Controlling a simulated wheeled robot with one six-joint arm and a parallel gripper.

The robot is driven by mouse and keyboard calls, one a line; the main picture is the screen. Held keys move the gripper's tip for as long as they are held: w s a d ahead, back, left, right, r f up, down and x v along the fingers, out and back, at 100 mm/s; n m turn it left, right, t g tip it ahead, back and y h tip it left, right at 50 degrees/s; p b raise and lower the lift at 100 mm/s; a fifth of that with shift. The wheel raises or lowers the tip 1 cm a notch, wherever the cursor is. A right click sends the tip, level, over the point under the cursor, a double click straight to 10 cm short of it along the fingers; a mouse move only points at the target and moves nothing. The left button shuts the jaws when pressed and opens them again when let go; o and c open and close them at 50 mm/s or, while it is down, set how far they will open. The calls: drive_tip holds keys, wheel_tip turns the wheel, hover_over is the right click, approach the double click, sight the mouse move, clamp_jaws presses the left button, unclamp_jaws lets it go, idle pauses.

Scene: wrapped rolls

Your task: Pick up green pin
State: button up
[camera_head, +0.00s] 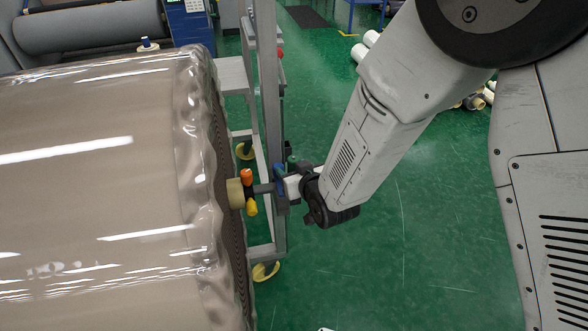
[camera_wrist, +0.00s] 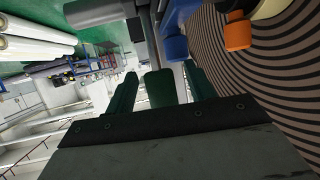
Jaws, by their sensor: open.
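The green pin (camera_wrist: 160,90) is a dark green, rounded block in the middle of the wrist view. My gripper (camera_wrist: 160,74) is open, with a dark green finger on either side of the pin. Gaps show on both sides, and I cannot tell whether either finger touches it. In the head view, my gripper (camera_head: 301,180) is at the shaft fittings beside the wrapped roll's end. Green there (camera_head: 292,161) is small, and I cannot separate pin from finger. A blue pin (camera_wrist: 175,48) and an orange pin (camera_wrist: 237,33) lie beyond, towards the roll.
The large wrapped roll (camera_head: 100,190) fills the left of the head view, its layered end close to my gripper. A yellow pin (camera_head: 251,207) is at its core (camera_head: 236,193). A grey wheeled frame (camera_head: 271,110) stands behind my gripper.

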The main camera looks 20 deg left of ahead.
drive_tip(key=c, duration=1.1)
